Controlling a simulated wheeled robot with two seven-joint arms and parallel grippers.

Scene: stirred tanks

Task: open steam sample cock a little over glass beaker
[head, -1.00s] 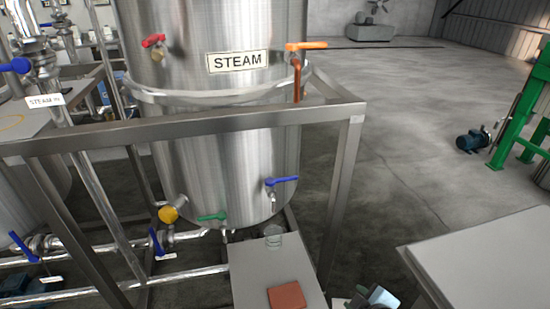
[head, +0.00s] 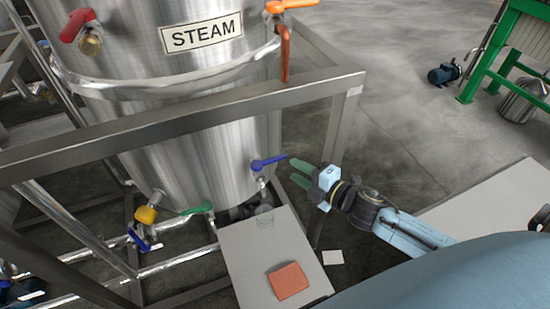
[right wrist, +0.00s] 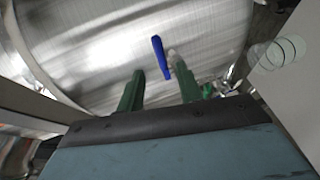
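The steel tank labelled STEAM (head: 200,36) stands behind a metal frame. Its sample cock with a blue lever (head: 268,163) sits low on the tank's right side, the lever pointing right. The glass beaker (head: 264,214) stands on a light grey platform (head: 245,262) below the cock. My right gripper (head: 298,174) is just right of the blue lever, apart from it, with green fingers spread and empty. In the right wrist view the blue lever (right wrist: 161,57) shows beyond and between the open fingers (right wrist: 160,88), and the beaker (right wrist: 277,53) is at the right. My left gripper is not in view.
A red-brown block (head: 288,281) lies on the platform. The frame's top rail (head: 190,118) and right post (head: 338,150) stand near my right gripper. Other levers are red (head: 77,25), orange (head: 290,6) and green (head: 198,209).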

